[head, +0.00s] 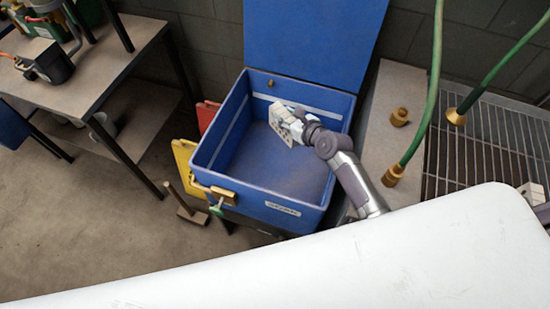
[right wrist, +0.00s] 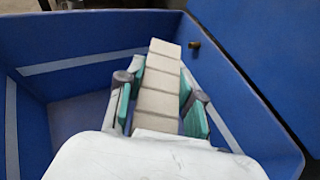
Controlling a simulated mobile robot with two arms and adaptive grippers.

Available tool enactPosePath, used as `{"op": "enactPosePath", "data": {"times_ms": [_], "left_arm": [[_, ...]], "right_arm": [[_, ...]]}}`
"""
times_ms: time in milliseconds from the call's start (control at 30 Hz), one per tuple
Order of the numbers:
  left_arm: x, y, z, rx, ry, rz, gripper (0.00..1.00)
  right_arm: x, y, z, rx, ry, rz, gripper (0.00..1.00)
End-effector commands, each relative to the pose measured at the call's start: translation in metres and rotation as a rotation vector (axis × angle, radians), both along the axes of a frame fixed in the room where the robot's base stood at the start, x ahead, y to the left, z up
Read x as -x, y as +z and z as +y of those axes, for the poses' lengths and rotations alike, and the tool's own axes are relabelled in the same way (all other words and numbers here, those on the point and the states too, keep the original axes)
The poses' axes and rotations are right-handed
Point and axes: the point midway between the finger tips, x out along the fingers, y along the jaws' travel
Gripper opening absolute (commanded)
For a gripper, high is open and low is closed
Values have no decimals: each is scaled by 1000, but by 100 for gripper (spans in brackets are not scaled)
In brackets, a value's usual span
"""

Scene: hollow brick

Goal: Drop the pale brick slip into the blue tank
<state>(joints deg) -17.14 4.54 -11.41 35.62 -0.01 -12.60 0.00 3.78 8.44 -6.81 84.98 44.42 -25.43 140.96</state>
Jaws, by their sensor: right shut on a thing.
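The blue tank (head: 270,205) stands in the middle of the head view with its lid (head: 315,40) raised at the back. My right gripper (head: 288,122) reaches in from the right over the tank's opening. In the right wrist view, its teal-padded fingers (right wrist: 158,100) are shut on the pale brick slip (right wrist: 163,72), a long piece with cross grooves. The slip (head: 281,127) is above the tank's inside, within its walls (right wrist: 235,75). How high it is over the tank floor is hard to tell.
A bench (head: 110,70) with equipment stands at the left. Yellow (head: 186,165) and red (head: 207,115) panels lean beside the tank. Green hoses (head: 425,110) with brass ends and a metal grate (head: 480,150) are at the right. The tank's inside looks empty below the slip.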

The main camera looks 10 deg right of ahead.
Motion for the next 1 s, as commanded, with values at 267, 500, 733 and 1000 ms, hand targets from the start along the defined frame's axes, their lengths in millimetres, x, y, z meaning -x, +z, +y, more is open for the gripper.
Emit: {"op": "enactPosePath", "data": {"times_ms": [267,500,733,1000], "left_arm": [[1,0,-1,2,0,1,40],[5,0,1,-2,-1,7,40],[3,0,1,-1,-1,5,40],[2,0,1,-1,-1,3,40]], "right_arm": [[0,1,0,0,0,-1,65],[1,-1,0,1,0,2,65],[21,8,-8,-2,-1,1,65],[71,31,-28,2,-1,0,65]]}}
